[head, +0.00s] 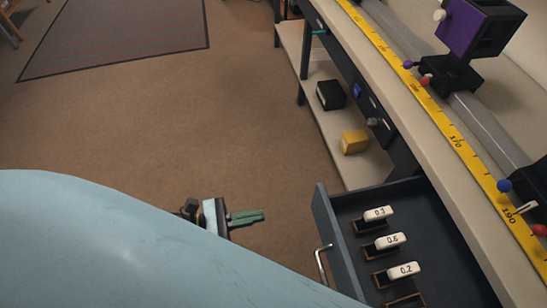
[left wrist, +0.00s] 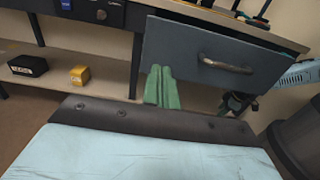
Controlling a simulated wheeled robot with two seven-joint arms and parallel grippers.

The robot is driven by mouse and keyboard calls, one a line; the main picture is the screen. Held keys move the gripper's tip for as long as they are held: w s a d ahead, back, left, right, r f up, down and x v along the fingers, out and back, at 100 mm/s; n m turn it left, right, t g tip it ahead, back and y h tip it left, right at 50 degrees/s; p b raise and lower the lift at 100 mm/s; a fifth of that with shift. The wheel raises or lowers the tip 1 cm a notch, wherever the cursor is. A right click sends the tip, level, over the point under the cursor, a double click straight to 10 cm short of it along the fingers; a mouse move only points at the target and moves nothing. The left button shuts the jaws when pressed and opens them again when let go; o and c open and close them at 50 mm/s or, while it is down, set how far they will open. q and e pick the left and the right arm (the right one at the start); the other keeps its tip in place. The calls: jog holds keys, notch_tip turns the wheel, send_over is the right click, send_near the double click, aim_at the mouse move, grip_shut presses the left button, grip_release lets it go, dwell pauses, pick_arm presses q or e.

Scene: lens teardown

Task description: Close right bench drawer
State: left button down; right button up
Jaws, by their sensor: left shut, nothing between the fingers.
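The right bench drawer (head: 345,245) is dark grey and stands open, pulled out from the bench. It holds several white labelled pieces, such as one marked 0.6 (head: 390,241), in small brown holders. Its metal handle (head: 322,265) is on the front panel, which also shows in the left wrist view (left wrist: 180,50). My left gripper (head: 247,217) has green fingers, is shut and empty, and hangs over the floor left of the drawer front, apart from it in the head view. In the left wrist view its fingers (left wrist: 162,88) show in front of the panel's lower left part.
The bench top (head: 405,110) carries a yellow ruler (head: 455,140) and a rail with a purple block (head: 478,25). The shelf below holds a black box (head: 331,95) and a yellow block (head: 354,141). Brown floor (head: 170,130) left of the bench is clear.

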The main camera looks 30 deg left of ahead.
aim_at(318, 203)
pick_arm(q)
jog(key=x, duration=1.2)
jog(key=shift+w+d, duration=0.25)
jog(key=shift+w, duration=0.1)
